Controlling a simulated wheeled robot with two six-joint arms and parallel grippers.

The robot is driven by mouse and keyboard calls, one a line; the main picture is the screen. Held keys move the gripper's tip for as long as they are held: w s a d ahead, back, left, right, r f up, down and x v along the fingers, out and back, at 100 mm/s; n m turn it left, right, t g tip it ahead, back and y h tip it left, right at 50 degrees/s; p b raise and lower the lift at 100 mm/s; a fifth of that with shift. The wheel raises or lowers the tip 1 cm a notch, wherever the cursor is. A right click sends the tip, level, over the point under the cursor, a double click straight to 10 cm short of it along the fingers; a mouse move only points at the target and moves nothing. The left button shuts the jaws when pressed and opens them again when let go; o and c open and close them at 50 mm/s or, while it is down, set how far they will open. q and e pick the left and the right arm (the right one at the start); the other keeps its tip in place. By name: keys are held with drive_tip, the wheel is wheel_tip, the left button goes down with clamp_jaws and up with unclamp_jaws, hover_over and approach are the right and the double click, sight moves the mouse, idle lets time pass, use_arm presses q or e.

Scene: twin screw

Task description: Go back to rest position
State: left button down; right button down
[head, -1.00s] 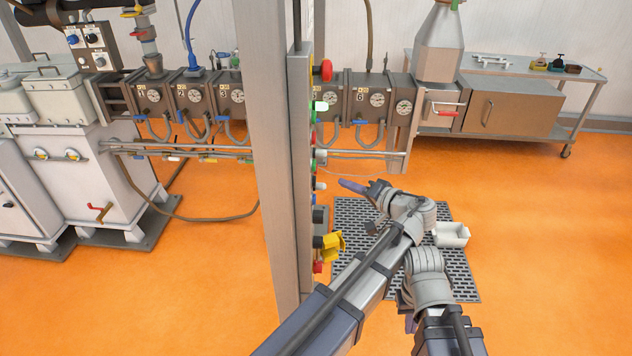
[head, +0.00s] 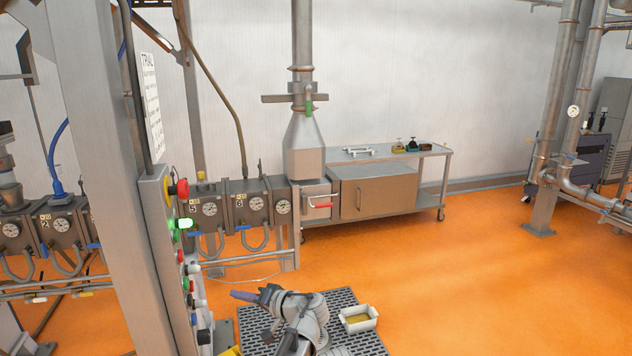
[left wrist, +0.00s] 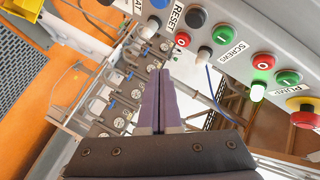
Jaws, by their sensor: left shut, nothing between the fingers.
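My left gripper (head: 236,294) shows low in the head view, in front of the control panel post and above a dark floor grating. Its purple fingers are shut together and empty in the left wrist view (left wrist: 161,72). There they point up toward the row of buttons and the machine behind. The control panel (head: 158,215) stands left of the gripper, with a gap between them in the head view. A green light (head: 184,224) on it is lit, and it also glows in the left wrist view (left wrist: 257,91). My right gripper is not in view.
A white container (head: 359,319) with yellowish contents sits at the right edge of the floor grating (head: 340,297). A wheeled steel table (head: 432,152) stands at the back wall, and pipes (head: 560,130) rise at the right. The orange floor between them is clear.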

use_arm(q)
drive_tip(key=s+a+f+g+h, duration=0.2)
drive_tip(key=s+f+g+h, duration=0.45)
drive_tip(key=s+f, duration=0.7)
drive_tip(key=s+d+f+m+h, duration=0.2)
drive_tip(key=s+d+h, duration=0.1)
drive_tip(key=s+d, duration=0.3)
drive_tip(key=s+d+f+m+h+b, duration=0.1)
drive_tip(key=s+d+f+m+h, duration=0.1)
drive_tip(key=s+d, duration=0.4)
drive_tip(key=d+g+h, duration=0.1)
drive_tip(key=d, duration=0.3)
drive_tip(key=shift+f+m, duration=0.3)
